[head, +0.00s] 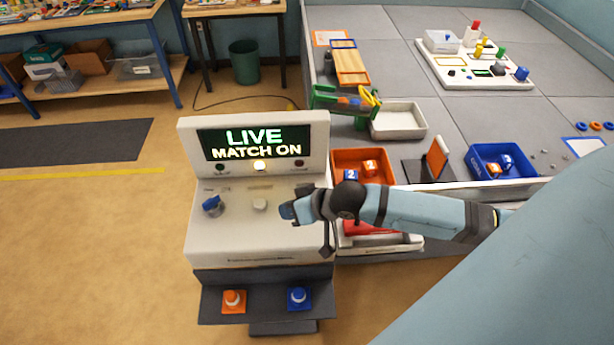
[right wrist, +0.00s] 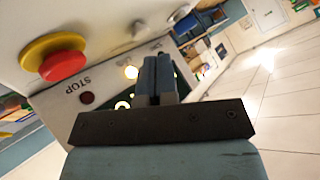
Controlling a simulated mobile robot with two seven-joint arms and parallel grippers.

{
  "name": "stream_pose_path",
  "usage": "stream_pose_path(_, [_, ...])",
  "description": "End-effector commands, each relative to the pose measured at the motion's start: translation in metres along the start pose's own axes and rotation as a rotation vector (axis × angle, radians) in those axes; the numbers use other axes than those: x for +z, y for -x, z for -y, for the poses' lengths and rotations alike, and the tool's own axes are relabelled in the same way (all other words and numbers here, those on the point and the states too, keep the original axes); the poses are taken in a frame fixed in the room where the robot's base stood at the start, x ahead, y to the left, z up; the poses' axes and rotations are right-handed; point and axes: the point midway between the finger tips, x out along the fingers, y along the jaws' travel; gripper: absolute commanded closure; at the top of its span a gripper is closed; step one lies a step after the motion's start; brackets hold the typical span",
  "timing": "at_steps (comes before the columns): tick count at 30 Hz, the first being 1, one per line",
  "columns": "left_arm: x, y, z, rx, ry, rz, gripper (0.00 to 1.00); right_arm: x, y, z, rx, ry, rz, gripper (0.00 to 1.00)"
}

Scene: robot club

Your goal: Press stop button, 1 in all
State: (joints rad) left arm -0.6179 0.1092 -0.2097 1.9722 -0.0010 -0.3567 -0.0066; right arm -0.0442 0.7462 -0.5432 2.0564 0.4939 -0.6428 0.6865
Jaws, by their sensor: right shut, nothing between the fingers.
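A white console (head: 200,240) stands in front of me, its screen (head: 255,143) reading "LIVE MATCH ON" in green and pale letters. The red stop button (right wrist: 64,66) with its yellow collar shows in the right wrist view, beside the word STOP. In the head view it is hidden, apparently behind my right gripper and arm. My right gripper (head: 286,211) is over the right part of the sloped panel, shut and empty. In the right wrist view its closed fingers (right wrist: 157,75) are to the right of the stop button, apart from it. My left gripper is not in view.
The panel also holds a blue knob (head: 211,203) and a pale round button (head: 260,205). Orange (head: 233,300) and blue (head: 299,297) buttons sit on the lower shelf. Bins and a walled grey field lie to the right. The floor left of the console is clear.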

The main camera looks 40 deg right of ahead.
Motion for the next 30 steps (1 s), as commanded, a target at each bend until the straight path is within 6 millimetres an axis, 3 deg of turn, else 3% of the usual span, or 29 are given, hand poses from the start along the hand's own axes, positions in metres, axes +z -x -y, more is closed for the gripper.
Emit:
stream_pose_path(1, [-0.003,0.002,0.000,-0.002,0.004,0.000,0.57,-0.023,0.010,-0.012,0.015,-0.023,0.018,1.00])
stream_pose_path(3, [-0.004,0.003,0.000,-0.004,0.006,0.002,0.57,-0.043,0.020,-0.025,0.034,-0.083,0.042,1.00])
stream_pose_path(10, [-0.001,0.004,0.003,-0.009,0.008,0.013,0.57,-0.081,0.047,-0.055,0.098,-0.223,0.079,1.00])
stream_pose_path(22, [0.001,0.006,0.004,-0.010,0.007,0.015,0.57,-0.085,0.051,-0.059,0.107,-0.249,0.083,1.00])
stream_pose_path(30, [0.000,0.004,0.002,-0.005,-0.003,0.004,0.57,-0.077,0.044,-0.063,0.107,-0.249,0.083,1.00])
